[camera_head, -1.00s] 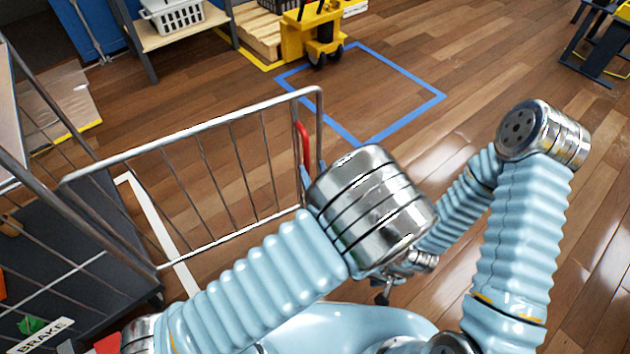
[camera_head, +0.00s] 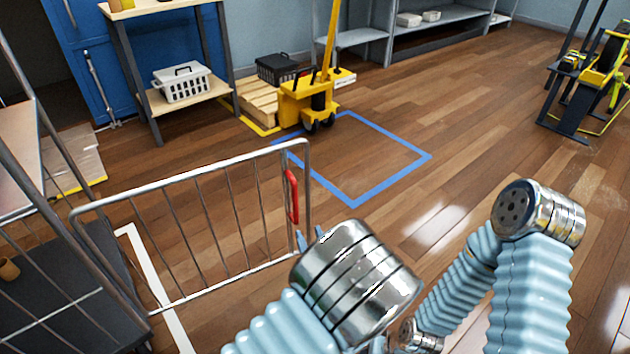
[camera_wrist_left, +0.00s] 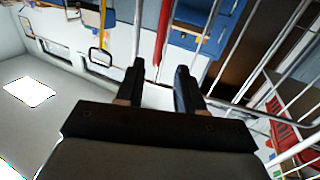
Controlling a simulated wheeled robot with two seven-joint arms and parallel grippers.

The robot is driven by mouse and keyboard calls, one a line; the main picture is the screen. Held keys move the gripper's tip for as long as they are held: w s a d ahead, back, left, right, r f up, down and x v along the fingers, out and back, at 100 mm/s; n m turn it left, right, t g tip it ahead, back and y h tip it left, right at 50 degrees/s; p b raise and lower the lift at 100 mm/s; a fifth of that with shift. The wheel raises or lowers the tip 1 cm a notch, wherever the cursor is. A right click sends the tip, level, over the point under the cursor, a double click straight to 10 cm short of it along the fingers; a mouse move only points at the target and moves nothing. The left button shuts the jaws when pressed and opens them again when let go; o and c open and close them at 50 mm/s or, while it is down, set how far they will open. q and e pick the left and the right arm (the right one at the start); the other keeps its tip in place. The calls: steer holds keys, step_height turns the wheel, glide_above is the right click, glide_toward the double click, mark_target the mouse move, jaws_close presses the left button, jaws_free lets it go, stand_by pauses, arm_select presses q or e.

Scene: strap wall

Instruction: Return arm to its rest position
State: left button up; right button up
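My left arm comes in at the bottom of the head view. Its metal joint hides its forearm, and I cannot make out the fingers there. In the left wrist view my left gripper (camera_wrist_left: 160,82) is open, with two dark fingers apart and nothing held between them. A red bar (camera_wrist_left: 163,35) shows beyond the fingertips, in line with the gap. A red handle (camera_head: 292,197) is on the end of the wire gate, just beyond my left arm's joint in the head view. My right arm is folded at the right; its gripper is out of view.
The wire gate (camera_head: 190,225) of a cage cart stands open at left, close to my left arm.

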arm_select(q)
steer(key=s+a+f+m+g+h+p, duration=0.15)
steer(key=a+f+g, duration=0.3)
steer(key=f, duration=0.45)
steer(key=s+a+f+g+h, duration=0.3)
steer(key=a+f+g, duration=0.15)
steer(key=f, duration=0.45)
steer(key=s+f+g+h+p, duration=0.1)
steer(key=s+f+g+h, duration=0.2)
steer(key=s, duration=1.1)
steer(key=g+h, duration=0.3)
steer(key=g, duration=0.1)
steer(key=shift+s+d+f+m, duration=0.15)
steer(key=shift+d+f+m, duration=0.05)
steer(key=shift+m, duration=0.15)
